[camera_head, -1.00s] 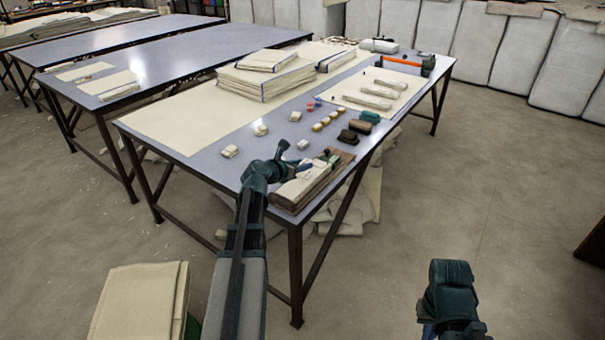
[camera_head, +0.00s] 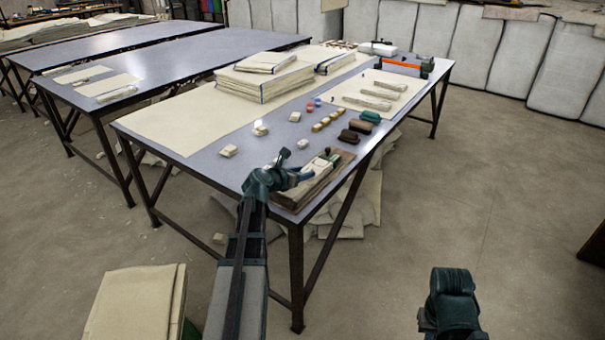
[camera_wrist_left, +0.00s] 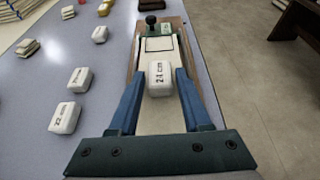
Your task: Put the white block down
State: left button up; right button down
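The white block (camera_wrist_left: 160,79), marked "24 cm", lies on a long cream-topped board (camera_wrist_left: 161,120) in the left wrist view. The board (camera_head: 299,199) lies at the near corner of the table in the head view. My left gripper (camera_head: 304,174) is over the board, with its blue fingers one on each side of the block. In the left wrist view a gap shows between each fingertip and the block, so the gripper (camera_wrist_left: 160,74) looks open. The block is small and partly hidden in the head view. My right arm shows at the lower right, but its fingers do not.
Other pale blocks (camera_wrist_left: 65,117) lie on the grey-blue table (camera_head: 215,172) left of the board. A dark knob (camera_wrist_left: 151,19) and a small green item (camera_wrist_left: 167,32) are at the board's far end. Folded cloth stacks (camera_head: 262,80) stand farther back.

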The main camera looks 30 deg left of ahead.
pick_arm(q)
jog(key=shift+o, duration=1)
jog(key=shift+r, duration=0.2)
jog(key=p+v, duration=0.4)
jog(key=v, duration=0.6)
jog(key=shift+s+r, duration=0.1)
jog(key=shift+s, duration=0.05)
jog(key=shift+p+v, duration=0.45)
jog(key=shift+v, duration=0.4)
